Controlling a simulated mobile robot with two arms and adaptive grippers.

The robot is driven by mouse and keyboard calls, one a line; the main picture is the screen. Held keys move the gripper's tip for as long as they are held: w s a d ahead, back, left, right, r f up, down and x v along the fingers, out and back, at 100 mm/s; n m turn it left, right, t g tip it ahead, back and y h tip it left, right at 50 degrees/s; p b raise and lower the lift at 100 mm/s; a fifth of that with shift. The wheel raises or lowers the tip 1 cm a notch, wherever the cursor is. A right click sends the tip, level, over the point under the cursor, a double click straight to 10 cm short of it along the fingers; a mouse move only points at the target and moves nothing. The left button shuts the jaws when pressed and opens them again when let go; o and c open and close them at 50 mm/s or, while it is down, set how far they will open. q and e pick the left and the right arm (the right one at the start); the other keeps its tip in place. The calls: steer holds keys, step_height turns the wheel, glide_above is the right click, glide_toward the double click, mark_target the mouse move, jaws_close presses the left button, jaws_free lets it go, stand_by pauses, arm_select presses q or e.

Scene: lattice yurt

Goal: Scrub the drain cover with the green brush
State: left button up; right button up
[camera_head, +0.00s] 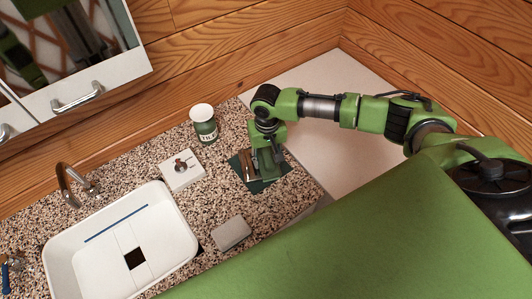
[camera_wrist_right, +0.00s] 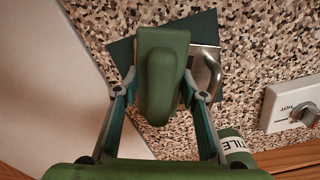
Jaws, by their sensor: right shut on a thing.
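My right gripper (camera_head: 268,157) is shut on the green brush and is low over the counter. In the right wrist view, the rounded green handle of the brush (camera_wrist_right: 163,75) is between the two fingers of the gripper (camera_wrist_right: 160,92). Below it is a dark green mat (camera_wrist_right: 122,50), which also shows in the head view (camera_head: 262,187). The brush's underside is hidden. A dark square (camera_head: 135,258) in the floor of the white sink (camera_head: 178,222) looks like the drain cover; its detail is too small to tell. My left gripper is out of view.
A shiny metal piece (camera_wrist_right: 206,70) lies beside the brush. A white box with a knob (camera_head: 183,172), a labelled green pot (camera_head: 206,125) and a grey block (camera_head: 231,233) stand on the speckled counter. A tap (camera_head: 75,183) rises behind the sink. A blue strip (camera_head: 115,222) lies in the sink.

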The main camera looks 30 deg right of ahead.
mark_target(264, 150)
steer(key=shift+s+a+r+p, duration=0.1)
steer(key=shift+s+a+p, duration=0.1)
steer(key=shift+s+p, duration=0.55)
steer(key=shift+w+d+f+b, duration=0.2)
steer(key=shift+w+b, duration=0.25)
steer(key=shift+w, duration=0.3)
steer(key=shift+w+d+r, duration=0.1)
steer(key=shift+w, duration=0.25)
steer(key=shift+w+d, duration=0.25)
steer(key=shift+w, duration=0.75)
steer(key=shift+w+d+b, duration=0.2)
steer(key=shift+w+b, duration=0.4)
steer(key=shift+w, duration=0.3)
steer(key=shift+s+a+r+p, duration=0.1)
steer(key=shift+s+a+p, duration=0.05)
steer(key=shift+s+p, duration=0.55)
steer(key=shift+s+a+p, duration=0.1)
steer(key=shift+s+p, duration=0.35)
steer(key=shift+p, duration=0.1)
steer(key=shift+s+a+p, duration=0.2)
steer(key=shift+s+p, duration=0.6)
steer(key=shift+p, duration=0.3)
steer(key=shift+s+a, duration=0.25)
steer(key=shift+s, duration=0.8)
steer(key=shift+w+d, duration=0.2)
steer(key=shift+w, duration=0.55)
steer(key=shift+w+d, duration=0.15)
steer(key=shift+w, duration=0.6)
